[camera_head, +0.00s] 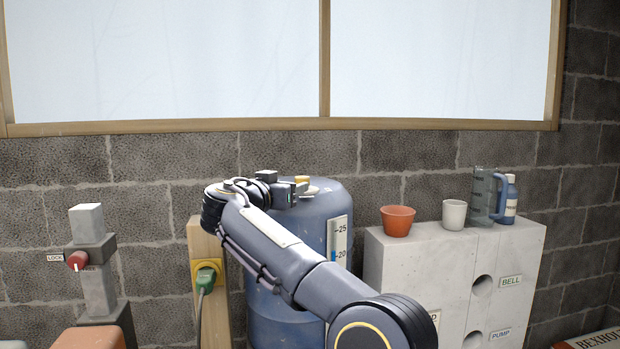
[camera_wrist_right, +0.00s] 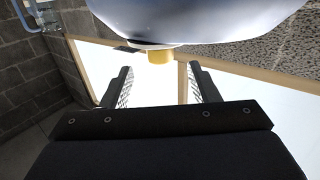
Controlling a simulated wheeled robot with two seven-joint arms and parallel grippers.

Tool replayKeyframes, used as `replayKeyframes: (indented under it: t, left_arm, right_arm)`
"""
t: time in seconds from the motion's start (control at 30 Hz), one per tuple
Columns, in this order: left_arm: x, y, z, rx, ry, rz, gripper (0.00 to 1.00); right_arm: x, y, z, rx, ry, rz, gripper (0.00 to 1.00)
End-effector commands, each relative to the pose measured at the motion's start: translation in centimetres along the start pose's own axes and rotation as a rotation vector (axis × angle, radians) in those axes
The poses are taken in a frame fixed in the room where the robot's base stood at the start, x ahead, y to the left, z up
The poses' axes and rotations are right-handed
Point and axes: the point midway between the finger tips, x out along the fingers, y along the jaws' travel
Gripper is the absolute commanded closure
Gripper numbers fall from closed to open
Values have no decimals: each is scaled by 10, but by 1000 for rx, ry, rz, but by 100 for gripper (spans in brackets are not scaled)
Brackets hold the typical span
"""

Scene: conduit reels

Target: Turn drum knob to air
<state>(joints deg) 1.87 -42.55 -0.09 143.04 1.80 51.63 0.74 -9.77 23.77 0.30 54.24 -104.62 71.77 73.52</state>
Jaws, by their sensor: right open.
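The blue drum (camera_head: 330,215) stands against the brick wall, with a level gauge marked 25 and 20 on its side. A small yellow knob (camera_head: 303,180) sits on its top; in the right wrist view the knob (camera_wrist_right: 160,57) shows at the edge of the drum (camera_wrist_right: 190,18). My right gripper (camera_wrist_right: 162,86) is open and empty, its fingers apart on either side of the line to the knob, not touching it. In the head view my right arm partly covers the drum. The knob's setting and any air mark cannot be read. My left gripper is not in view.
A wooden post (camera_head: 196,240) with a green plug (camera_head: 205,278) stands left of the drum. A red knob (camera_head: 78,260) is further left. A grey block (camera_head: 400,262) on the right carries a terracotta pot (camera_head: 397,220), a white cup (camera_head: 454,214) and a bottle (camera_head: 508,205).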

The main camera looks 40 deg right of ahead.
Motion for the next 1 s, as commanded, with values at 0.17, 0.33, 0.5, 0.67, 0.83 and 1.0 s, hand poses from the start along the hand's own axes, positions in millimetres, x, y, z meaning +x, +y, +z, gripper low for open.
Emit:
replayKeyframes:
  t: [0.17,0.33,0.5,0.67,0.83,1.0]
  left_arm:
    - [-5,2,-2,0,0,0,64]
    - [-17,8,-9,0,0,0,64]
    - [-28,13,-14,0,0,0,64]
    - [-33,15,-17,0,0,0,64]
    - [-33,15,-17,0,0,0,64]
    - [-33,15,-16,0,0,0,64]
  right_arm:
    - [7,-2,-6,13,18,8,45]
    - [34,-1,-9,11,16,10,45]
    - [60,-1,-8,11,15,10,45]
    - [74,-1,-7,11,16,7,45]
    - [78,-1,-5,12,16,5,45]
    - [78,-1,-5,12,16,6,48]
